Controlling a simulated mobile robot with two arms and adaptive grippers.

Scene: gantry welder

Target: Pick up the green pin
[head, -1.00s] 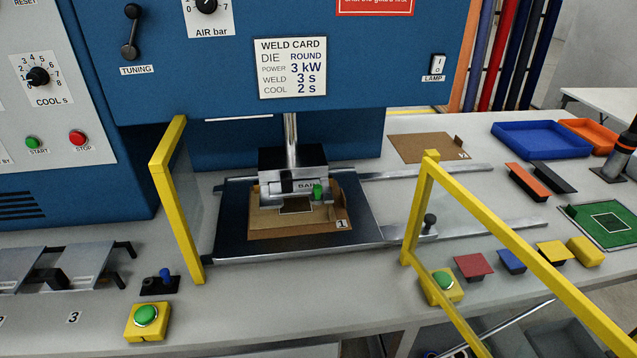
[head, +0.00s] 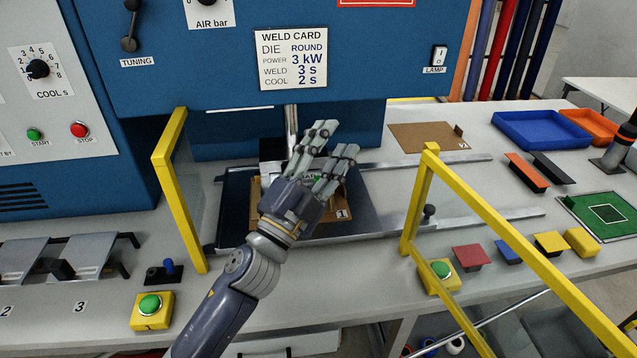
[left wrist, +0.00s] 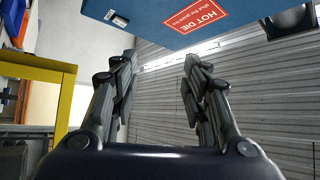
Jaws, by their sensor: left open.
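The pin is not visible in that view. I cannot tell how far the fingers are from the pin. My right gripper is not in view.
Yellow guard frames stand left (head: 178,200) and right (head: 428,200) of the press. A brown fixture marked 1 (head: 341,214) sits under the press head. A red HOT DIE sign (left wrist: 197,12) shows in the left wrist view. Blue (head: 530,135) and orange trays lie at the right.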

